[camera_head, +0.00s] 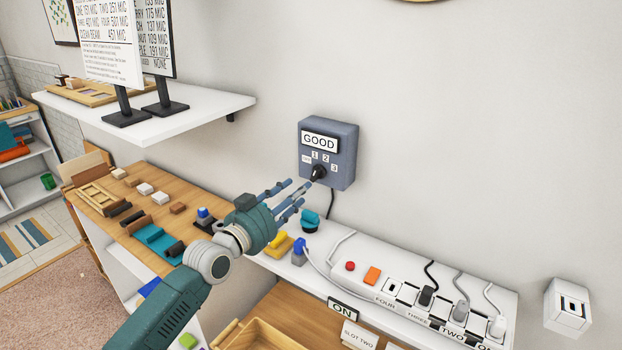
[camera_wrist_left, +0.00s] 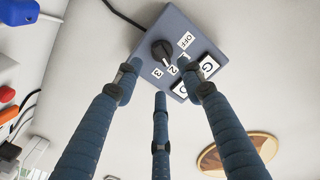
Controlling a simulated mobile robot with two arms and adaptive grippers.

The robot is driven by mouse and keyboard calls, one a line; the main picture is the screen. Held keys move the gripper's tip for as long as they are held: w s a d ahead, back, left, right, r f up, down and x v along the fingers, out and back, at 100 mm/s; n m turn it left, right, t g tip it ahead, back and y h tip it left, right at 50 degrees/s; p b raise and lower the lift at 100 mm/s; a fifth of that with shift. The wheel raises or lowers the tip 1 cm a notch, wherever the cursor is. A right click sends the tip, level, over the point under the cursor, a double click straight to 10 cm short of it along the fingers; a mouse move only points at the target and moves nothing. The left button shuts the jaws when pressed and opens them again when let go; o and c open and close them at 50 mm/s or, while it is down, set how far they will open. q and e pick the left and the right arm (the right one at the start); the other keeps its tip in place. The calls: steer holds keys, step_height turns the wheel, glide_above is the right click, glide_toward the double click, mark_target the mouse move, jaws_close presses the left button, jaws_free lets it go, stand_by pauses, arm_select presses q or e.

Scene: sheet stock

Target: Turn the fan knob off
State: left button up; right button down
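The fan knob (camera_head: 318,173) is a black dial on a blue-grey control box (camera_head: 345,150) on the wall. The box has a "GOOD" plate above labels OFF, 1, 2 and 3. In the left wrist view, the knob (camera_wrist_left: 161,50) has its ridge toward the numbers near 2 and 3; I cannot tell exactly which. My left gripper (camera_head: 298,190) has its blue fingers spread and empty, pointing at the box just below and left of the knob. In the wrist view the fingers (camera_wrist_left: 160,85) reach toward the box, seemingly apart from the knob. My right gripper is not in view.
A white ledge (camera_head: 365,275) with a power strip, plugs and small coloured items runs below the box. A white shelf (camera_head: 190,118) with signs on stands is at upper left. A wall outlet (camera_head: 568,307) is at right. The wall around the box is clear.

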mark_target(314, 178)
arm_select(q)
steer(key=x, duration=0.7)
steer(key=shift+w+d, duration=0.2)
steer(key=shift+w, duration=0.1)
jaws_close()
